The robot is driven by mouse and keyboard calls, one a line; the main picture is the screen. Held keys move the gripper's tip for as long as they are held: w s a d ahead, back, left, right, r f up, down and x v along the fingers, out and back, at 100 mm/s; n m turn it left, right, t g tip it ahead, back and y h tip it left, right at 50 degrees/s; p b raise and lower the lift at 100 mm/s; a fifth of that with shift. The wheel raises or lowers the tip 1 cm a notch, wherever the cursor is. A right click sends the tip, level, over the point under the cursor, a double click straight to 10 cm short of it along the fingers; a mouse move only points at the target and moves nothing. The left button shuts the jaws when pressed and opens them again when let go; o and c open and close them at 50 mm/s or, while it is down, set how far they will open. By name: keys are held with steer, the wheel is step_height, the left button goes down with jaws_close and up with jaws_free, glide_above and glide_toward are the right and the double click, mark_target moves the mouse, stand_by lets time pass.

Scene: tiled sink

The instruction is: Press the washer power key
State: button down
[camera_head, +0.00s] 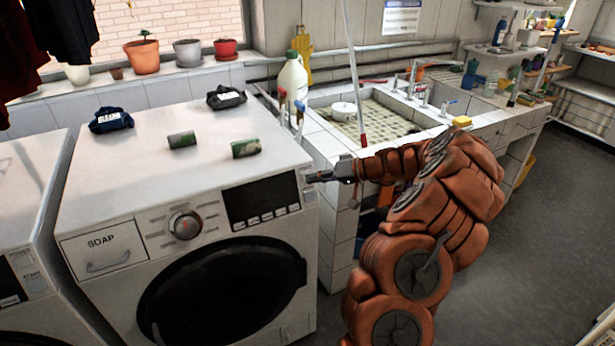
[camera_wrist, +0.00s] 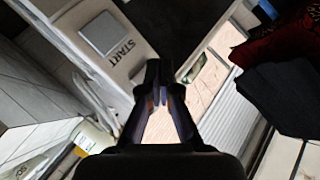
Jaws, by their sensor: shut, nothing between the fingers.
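The white washer (camera_head: 110,215) stands front left in the head view. Its front has a round dial (camera_head: 186,224), a dark display (camera_head: 260,198) and a SOAP drawer. My gripper (camera_head: 314,178) is at the washer's upper right front corner, fingers pointing left. In the wrist view my gripper (camera_wrist: 159,68) is shut and empty. A square grey key (camera_wrist: 105,34) beside the word START shows up and left of the fingertips, apart from them in the picture. In the head view my gripper partly covers this corner, and no key labelled power is readable.
Two green cans (camera_head: 245,148) and two dark packets (camera_head: 110,119) lie on the washer top. A tiled sink (camera_head: 375,117) is behind my arm. A white bottle (camera_head: 292,80) stands behind the washer's back corner. Another white machine is at far left. Open floor lies at right.

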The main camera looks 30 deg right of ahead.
steer(key=shift+w+f+b, duration=0.2)
steer(key=shift+b, duration=0.25)
steer(key=shift+w+b, duration=0.3)
steer(key=shift+b, duration=0.1)
stand_by(0.4)
steer(key=shift+s, duration=0.1)
steer(key=shift+s+r+b, duration=0.2)
steer(key=shift+s+b, duration=0.25)
steer(key=shift+b, duration=0.15)
steer(key=s, duration=0.2)
steer(key=s+r+b, duration=0.2)
steer(key=s, duration=0.1)
steer(key=shift+s+a, duration=0.25)
steer(key=shift+s, duration=0.05)
stand_by(0.3)
stand_by(0.4)
